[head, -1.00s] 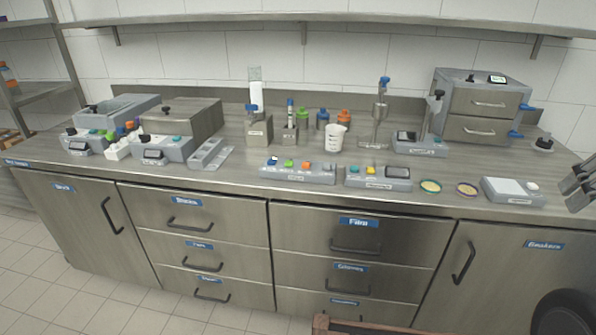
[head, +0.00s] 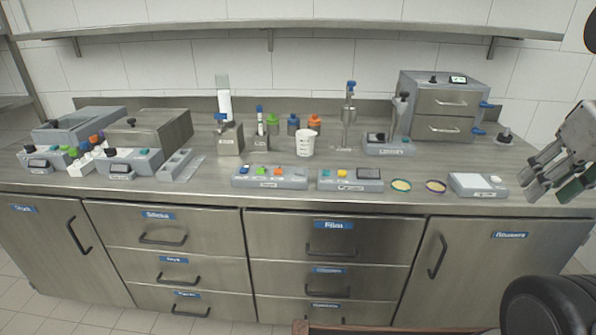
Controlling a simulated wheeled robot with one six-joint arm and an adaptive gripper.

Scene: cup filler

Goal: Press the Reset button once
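Two button panels lie near the counter's front edge. The labels are too small to read, so I cannot tell which button is Reset. My gripper (head: 546,190) is at the right edge of the view, in front of the counter's right end and far from both panels. Its fingers look apart, with nothing between them.
A white beaker (head: 306,141) and a stand (head: 348,120) are behind the panels. A shelf (head: 300,32) runs above.

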